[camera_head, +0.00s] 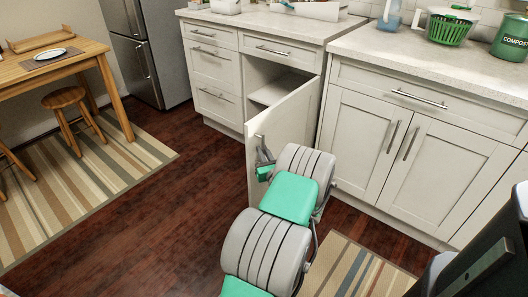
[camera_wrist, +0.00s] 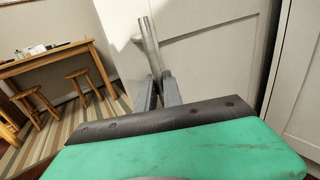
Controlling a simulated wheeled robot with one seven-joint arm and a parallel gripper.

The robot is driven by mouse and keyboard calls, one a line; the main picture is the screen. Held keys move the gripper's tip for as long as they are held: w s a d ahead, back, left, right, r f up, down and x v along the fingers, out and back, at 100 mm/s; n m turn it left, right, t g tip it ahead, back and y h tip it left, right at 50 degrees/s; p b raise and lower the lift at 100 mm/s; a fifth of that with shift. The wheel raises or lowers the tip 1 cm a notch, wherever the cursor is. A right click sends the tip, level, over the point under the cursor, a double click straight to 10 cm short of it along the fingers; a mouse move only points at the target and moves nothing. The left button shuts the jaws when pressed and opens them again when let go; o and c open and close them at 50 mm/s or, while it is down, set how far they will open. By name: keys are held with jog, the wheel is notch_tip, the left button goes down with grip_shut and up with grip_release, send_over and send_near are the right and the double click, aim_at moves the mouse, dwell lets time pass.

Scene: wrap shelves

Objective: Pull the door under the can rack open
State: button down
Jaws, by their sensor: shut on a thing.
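The white cabinet door (camera_head: 285,130) stands swung out from the cabinet, well open, with its hinge side at the right. A shelf (camera_head: 272,93) shows inside the opening. My gripper (camera_head: 262,146) is at the door's free edge, shut on the metal bar handle. In the wrist view, my gripper's fingers (camera_wrist: 158,82) close on the lower part of the handle (camera_wrist: 150,45), and the door (camera_wrist: 210,60) fills the area behind and to the right. The can rack cannot be made out clearly.
A drawer (camera_head: 280,49) sits above the opening. Closed double doors (camera_head: 392,150) are to the right. Striped rugs (camera_head: 90,195) lie on the dark floor (camera_head: 185,190). A table (camera_head: 50,62) and stools (camera_head: 70,105) stand at the left, with clear floor between them and the door.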

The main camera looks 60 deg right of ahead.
jog(key=shift+s, duration=0.1)
jog(key=c, duration=1.5)
grip_release()
jog(key=p+v, duration=0.1)
jog(key=v, duration=0.7)
jog(key=shift+d, duration=0.1)
